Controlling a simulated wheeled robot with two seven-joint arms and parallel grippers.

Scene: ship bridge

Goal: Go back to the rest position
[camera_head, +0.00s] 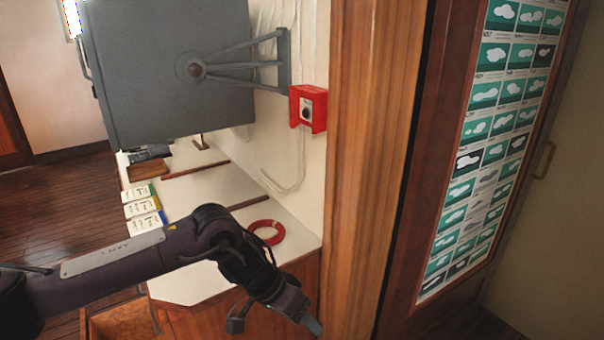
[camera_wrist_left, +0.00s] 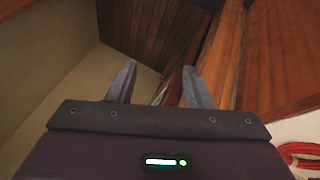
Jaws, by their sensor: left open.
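My left arm comes in from the left in the head view and reaches over the front end of the white counter. My left gripper (camera_head: 308,322) points down beside the wooden post at the lower middle. In the left wrist view its two fingers (camera_wrist_left: 155,88) stand apart with nothing between them. Behind them are the floor and wood panels. My right gripper is in neither view.
A white counter (camera_head: 195,284) holds a red ring (camera_head: 267,232) and several small booklets (camera_head: 141,210). A red box (camera_head: 308,108) is on the wall. A grey monitor (camera_head: 150,70) overhangs the counter. A wooden post (camera_head: 370,150) and a cloud chart (camera_head: 490,150) stand to the right.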

